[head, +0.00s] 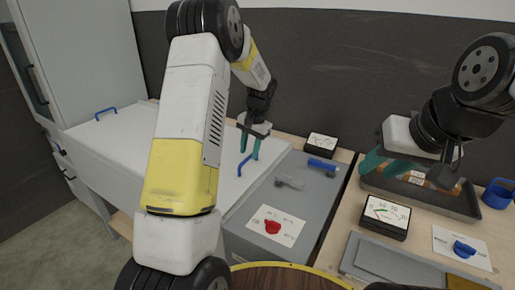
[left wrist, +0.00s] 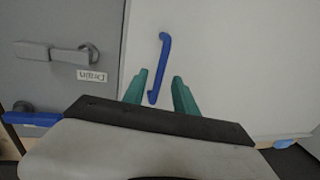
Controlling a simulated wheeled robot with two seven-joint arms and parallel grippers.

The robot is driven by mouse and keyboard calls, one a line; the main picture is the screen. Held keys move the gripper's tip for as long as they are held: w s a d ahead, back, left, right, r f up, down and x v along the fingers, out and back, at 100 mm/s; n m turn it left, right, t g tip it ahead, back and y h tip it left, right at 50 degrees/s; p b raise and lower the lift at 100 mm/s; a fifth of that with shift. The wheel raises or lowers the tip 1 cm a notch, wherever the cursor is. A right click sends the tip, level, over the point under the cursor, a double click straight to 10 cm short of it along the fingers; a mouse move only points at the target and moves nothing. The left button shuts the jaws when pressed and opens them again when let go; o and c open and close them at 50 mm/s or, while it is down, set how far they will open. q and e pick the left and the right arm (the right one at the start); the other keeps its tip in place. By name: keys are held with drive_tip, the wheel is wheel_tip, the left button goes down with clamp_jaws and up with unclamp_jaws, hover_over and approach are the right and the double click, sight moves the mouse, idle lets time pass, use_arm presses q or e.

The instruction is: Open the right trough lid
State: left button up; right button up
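The white trough cover (head: 130,140) lies at the left in the head view. A blue handle (head: 243,166) is near its right edge, and another blue handle (head: 106,113) is near its far left edge. I cannot make out a seam between lids. My left gripper (head: 249,147) is open just above the right handle. In the left wrist view, the blue handle (left wrist: 163,62) stands out from the white lid (left wrist: 225,60), and its near end appears between my two teal fingertips, with gaps on both sides. My right gripper (head: 386,164) is open over a dark tray, away from the lid.
A grey unit (head: 250,235) with a blue lever (head: 322,164), a grey lever (head: 290,182) and a red knob (head: 272,227) adjoins the trough on the right. The dark tray (head: 420,196), a gauge box (head: 386,216) and a blue knob (head: 464,249) are further right.

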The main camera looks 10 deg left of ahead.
use_arm(q)
drive_tip(key=shift+a+f, duration=0.2)
drive_tip(key=shift+f, duration=0.7)
clamp_jaws()
idle(0.8)
